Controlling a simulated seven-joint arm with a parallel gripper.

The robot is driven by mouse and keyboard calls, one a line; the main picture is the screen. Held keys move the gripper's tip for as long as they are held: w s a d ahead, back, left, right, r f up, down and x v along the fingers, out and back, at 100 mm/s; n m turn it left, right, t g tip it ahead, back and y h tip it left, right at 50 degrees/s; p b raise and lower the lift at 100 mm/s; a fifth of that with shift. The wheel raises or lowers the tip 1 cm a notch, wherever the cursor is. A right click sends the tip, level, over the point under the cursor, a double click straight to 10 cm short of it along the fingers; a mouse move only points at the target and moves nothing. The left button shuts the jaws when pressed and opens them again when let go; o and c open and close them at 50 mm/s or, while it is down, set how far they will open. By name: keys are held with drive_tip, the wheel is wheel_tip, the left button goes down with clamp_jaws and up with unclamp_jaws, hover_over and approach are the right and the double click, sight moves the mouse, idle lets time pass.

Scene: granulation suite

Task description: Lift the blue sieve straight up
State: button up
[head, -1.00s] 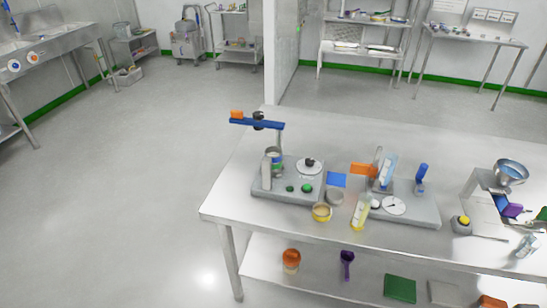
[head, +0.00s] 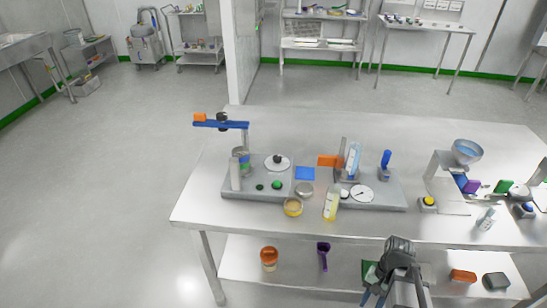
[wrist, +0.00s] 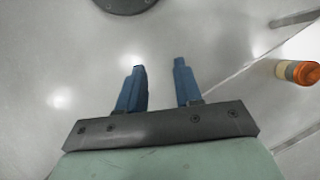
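I cannot pick out a blue sieve for certain. A round metal bowl with a blue inside (head: 467,151) sits on a grey stand at the right of the steel table in the head view; it may be the sieve. My gripper (head: 374,297) is low in the head view, in front of the table's front edge and far from both. In the wrist view my gripper (wrist: 159,68) has its two blue fingers apart with nothing between them. No blue sieve shows in the wrist view.
The steel table (head: 330,125) has clear room along its back. A grey balance unit (head: 258,180) with a blue arm above it (head: 220,124), a yellow beaker (head: 331,206) and a yellow-rimmed cup (head: 293,207) stand on it. An orange-topped jar (head: 269,257) and purple scoop (head: 323,254) are on the lower shelf.

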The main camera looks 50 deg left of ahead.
drive_tip(key=s+a+r+n+t, duration=0.1)
drive_tip(key=s+a+r, duration=0.2)
drive_tip(key=a+r, duration=0.75)
drive_tip(key=s+a+r+n, duration=0.2)
drive_tip(key=a+r, duration=0.7)
drive_tip(key=a, duration=0.2)
drive_tip(key=n+t+y, duration=0.1)
drive_tip(key=n+t, duration=0.1)
drive_tip(key=t, duration=0.2)
approach(248, 152)
wheel_tip(248, 152, down, 9)
drive_tip(key=shift+w+r, duration=0.1)
clamp_jaws()
